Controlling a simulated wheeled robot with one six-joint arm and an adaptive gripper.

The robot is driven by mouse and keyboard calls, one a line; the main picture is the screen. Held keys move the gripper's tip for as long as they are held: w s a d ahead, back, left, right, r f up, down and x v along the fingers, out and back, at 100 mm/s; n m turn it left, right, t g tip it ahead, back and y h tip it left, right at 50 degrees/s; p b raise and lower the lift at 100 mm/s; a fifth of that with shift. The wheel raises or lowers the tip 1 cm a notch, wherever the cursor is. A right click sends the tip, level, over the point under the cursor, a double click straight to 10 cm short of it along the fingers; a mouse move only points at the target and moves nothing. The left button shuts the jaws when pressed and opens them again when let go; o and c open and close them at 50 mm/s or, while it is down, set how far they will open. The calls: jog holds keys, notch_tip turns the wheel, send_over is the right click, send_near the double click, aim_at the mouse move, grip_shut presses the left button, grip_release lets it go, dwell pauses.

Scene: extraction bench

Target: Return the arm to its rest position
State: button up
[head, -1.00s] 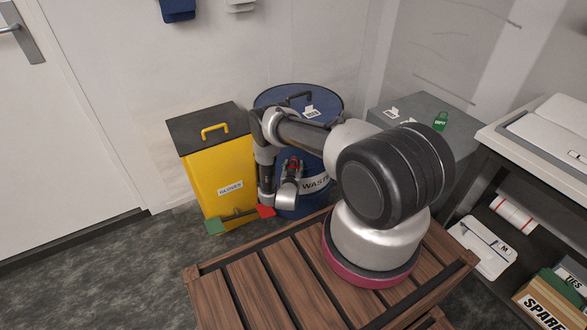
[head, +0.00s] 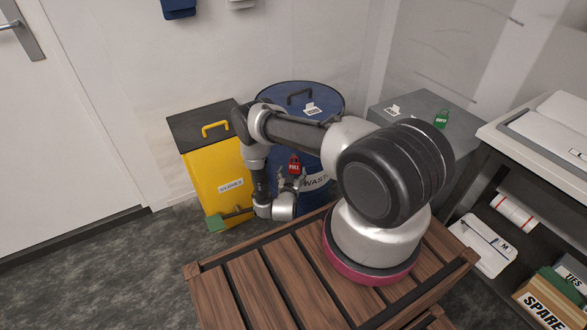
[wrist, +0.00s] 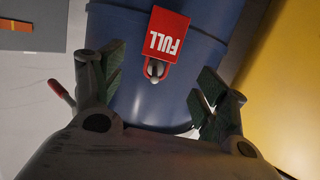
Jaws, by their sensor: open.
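My arm reaches out over the wooden slatted platform and bends down in front of the blue waste drum (head: 328,98). My gripper (head: 291,184) is low in front of the drum in the head view, its fingers small there. In the wrist view my gripper (wrist: 160,70) has its two fingers spread wide with nothing held between them. A red FULL tag (head: 294,164) hangs on the drum's front. It also shows in the wrist view (wrist: 167,35), upside down beyond the fingers, with a small metal fitting below it. The gripper appears apart from the tag.
A yellow bin (head: 208,180) with a dark lid stands left of the drum, a green tab (head: 217,224) at its base. A grey box (head: 425,118) with a green tag (head: 441,119) stands right. A shelved bench (head: 490,145) is farther right. Floor at left is clear.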

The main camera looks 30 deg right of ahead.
jog(key=s+a+f+n+g+y, duration=0.1)
jog(key=s+a+f+g+y, duration=0.4)
jog(key=s+f, duration=0.55)
jog(key=s+a+r+n+g+y, duration=0.2)
jog(key=s+a+r+g, duration=0.1)
jog(key=a+g, duration=0.2)
jog(key=s+a+r+n+g+y, duration=0.1)
jog(key=s+a+r+n+g, duration=0.15)
jog(key=r, duration=1.45)
jog(key=s+a+r+n+g+y, duration=0.1)
jog(key=a+r+g+y, duration=0.15)
jog(key=r, duration=1.55)
jog(key=s+d+r+t, duration=0.2)
jog(key=s+r, duration=0.4)
jog(key=r, duration=0.5)
jog(key=s+d+r+t+h, duration=0.1)
jog(key=s+r, duration=0.5)
jog(key=r, duration=0.6)
jog(key=s+d+r+t, duration=0.3)
jog(key=s+d+r, duration=0.2)
jog(key=r, duration=0.7)
jog(key=shift+s+d+r+t, duration=0.2)
jog(key=shift+s+d+t, duration=0.1)
jog(key=shift+s, duration=0.45)
